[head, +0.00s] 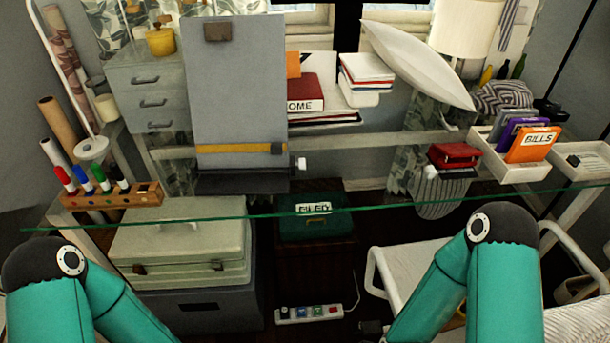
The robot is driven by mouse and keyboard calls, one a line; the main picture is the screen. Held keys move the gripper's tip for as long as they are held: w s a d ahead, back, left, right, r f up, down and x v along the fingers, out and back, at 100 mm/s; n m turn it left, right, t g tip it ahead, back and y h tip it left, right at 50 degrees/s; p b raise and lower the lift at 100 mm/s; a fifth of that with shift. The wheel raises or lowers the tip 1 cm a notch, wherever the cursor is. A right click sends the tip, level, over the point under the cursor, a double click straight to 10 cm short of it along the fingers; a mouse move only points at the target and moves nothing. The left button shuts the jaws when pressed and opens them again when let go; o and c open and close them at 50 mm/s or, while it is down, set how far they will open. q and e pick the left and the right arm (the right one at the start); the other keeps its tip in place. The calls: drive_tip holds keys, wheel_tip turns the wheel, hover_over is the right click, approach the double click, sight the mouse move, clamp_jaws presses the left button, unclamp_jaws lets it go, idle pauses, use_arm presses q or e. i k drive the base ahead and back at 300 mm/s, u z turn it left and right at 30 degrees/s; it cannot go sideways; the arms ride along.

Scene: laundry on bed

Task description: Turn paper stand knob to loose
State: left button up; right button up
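The paper stand (236,90) is a tall grey board standing upright at the back of the glass desk, left of the middle. A brown clip (217,31) sits at its top and a yellow bar (240,148) crosses its lower part. A small white knob (301,164) sticks out at the right end of its dark base (240,182). I cannot tell from its look whether the knob is tight or loose. Only upper parts of my two teal arms show at the bottom corners. Neither gripper is in view, and nothing of mine touches the stand.
A wooden marker holder (110,196) with several markers stands left on the glass desk (330,211). Right are a red stack (454,155) and a white tray with a "BILLS" folder (532,145). Grey drawers (150,92) stand behind left. The glass right of the knob looks mostly clear.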

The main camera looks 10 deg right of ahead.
sight(301, 163)
drive_tip(key=u, duration=0.2)
drive_tip(key=k, duration=0.25)
drive_tip(key=u, duration=0.55)
drive_tip(key=i, duration=0.6)
drive_tip(key=z, duration=0.3)
